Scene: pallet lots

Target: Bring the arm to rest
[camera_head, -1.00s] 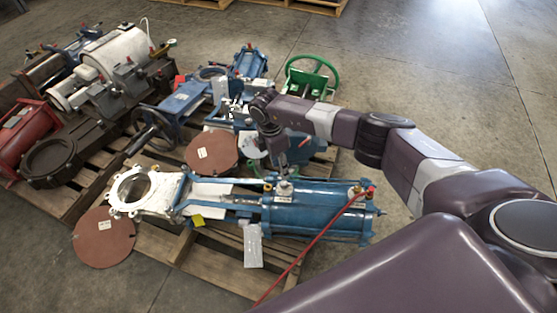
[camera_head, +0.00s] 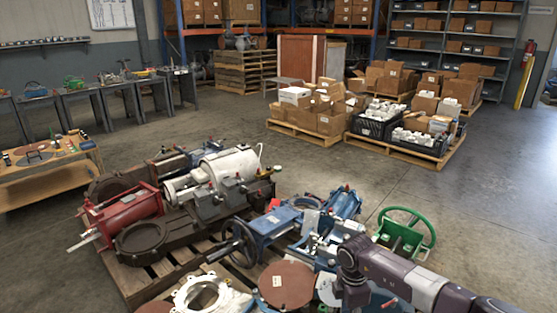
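My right arm (camera_head: 419,285) comes in from the lower right, over the valve parts on the near pallet. Its wrist (camera_head: 347,258) bends downward close to the picture's lower edge. The lower edge cuts off the end of this arm, so its fingers cannot be made out. I see nothing held at the wrist. My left arm and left gripper do not show.
Close below lie a brown disc (camera_head: 286,285), a white flange (camera_head: 207,296), blue valves (camera_head: 276,222) and a green handwheel (camera_head: 406,230). A wooden workbench (camera_head: 45,180) stands left. Boxes on pallets (camera_head: 318,113) and shelves stand behind. Open floor lies between.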

